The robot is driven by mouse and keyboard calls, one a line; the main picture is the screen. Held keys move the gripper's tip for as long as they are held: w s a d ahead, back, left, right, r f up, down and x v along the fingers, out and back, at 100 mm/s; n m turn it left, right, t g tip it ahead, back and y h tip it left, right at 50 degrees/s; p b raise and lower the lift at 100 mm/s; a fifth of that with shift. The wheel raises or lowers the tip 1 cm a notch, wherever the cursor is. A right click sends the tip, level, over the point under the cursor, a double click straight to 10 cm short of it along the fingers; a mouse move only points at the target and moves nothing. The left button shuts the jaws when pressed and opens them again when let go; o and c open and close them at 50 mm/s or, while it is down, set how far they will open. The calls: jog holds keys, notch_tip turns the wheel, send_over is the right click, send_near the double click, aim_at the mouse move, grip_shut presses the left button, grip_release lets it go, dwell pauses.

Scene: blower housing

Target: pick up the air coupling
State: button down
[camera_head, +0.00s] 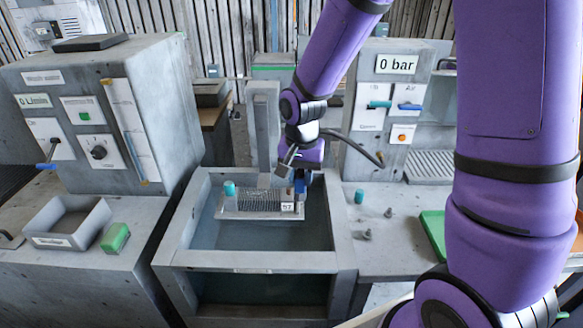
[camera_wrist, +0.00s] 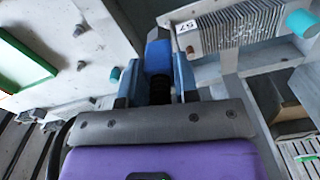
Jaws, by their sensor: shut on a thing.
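My gripper (camera_head: 300,176) is shut on a blue piece with a dark lower part, the air coupling (camera_wrist: 158,54). In the wrist view the coupling sits between my two fingers (camera_wrist: 157,80). It is right beside the numbered end of the finned core (camera_wrist: 240,28); I cannot tell whether they touch. In the head view the finned core (camera_head: 260,200) lies across the grey tank (camera_head: 176,232), and my gripper is at its right end, largely hiding the coupling. A teal cap (camera_head: 229,188) is at the core's left end.
A loose teal cap (camera_head: 359,196) and small grey fittings (camera_head: 388,212) stand on the right bench, beside a green tray (camera_head: 433,232). A grey bin (camera_head: 66,221) and green block (camera_head: 115,238) are on the left bench. A grey post (camera_head: 265,130) rises behind the core.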

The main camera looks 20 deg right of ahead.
jog(key=s, duration=0.9)
jog(key=shift+d+r, duration=0.2)
jog(key=shift+r, duration=0.2)
